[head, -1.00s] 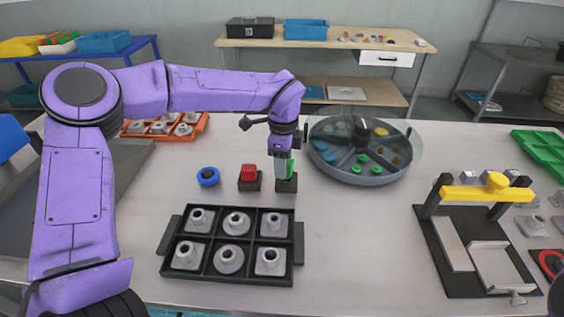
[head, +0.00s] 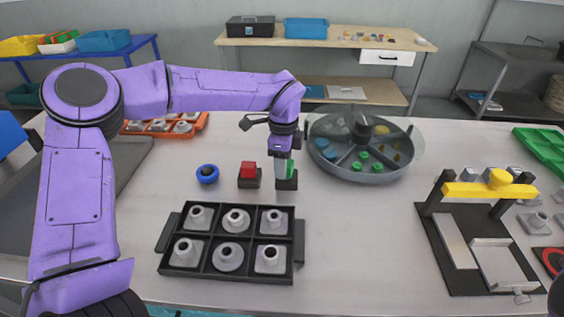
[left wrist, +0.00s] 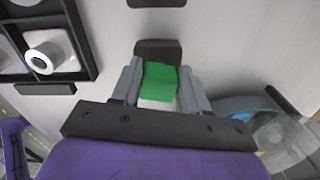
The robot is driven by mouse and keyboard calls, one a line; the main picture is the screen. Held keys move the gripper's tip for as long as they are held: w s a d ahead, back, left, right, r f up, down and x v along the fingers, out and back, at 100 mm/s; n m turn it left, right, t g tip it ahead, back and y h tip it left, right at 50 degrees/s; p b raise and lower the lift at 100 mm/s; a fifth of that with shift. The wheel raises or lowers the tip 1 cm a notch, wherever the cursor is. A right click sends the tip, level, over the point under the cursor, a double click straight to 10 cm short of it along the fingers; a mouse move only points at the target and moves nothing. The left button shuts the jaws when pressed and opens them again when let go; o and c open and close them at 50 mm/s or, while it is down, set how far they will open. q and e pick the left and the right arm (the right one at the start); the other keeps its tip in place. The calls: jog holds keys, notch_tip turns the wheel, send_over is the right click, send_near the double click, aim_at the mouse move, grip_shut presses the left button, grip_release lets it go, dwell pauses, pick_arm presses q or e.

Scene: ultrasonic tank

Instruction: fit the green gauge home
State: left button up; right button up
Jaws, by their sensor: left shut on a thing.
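The green gauge (head: 291,170) is upright between the fingers of my left gripper (head: 285,166), which is shut on it. A small black holder (head: 287,184) stands directly below the gauge on the table. In the left wrist view the green gauge (left wrist: 160,80) sits between the two grey fingers, and the black holder (left wrist: 158,50) shows just beyond it. The fingers hide part of the gauge, and I cannot tell whether its lower end is in the holder. My right gripper is out of view.
A red block in a black holder (head: 249,176) and a blue ring (head: 207,174) stand left of the gripper. A black tray (head: 211,240) of grey parts lies in front. A round covered tank (head: 361,178) is close on the right. A yellow-barred fixture (head: 482,191) stands farther right.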

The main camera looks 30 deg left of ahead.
pick_arm(q)
jog(key=shift+f, duration=0.35)
jog(key=shift+f+b, duration=0.2)
jog(key=shift+b, duration=1)
dwell(3.3)
jog(key=o, duration=1.2)
jog(key=shift+c, duration=0.2)
notch_tip(320, 180, up, 10)
jog(key=shift+f+b, duration=0.25)
jog(key=shift+b, duration=0.25)
jog(key=shift+r, duration=0.45)
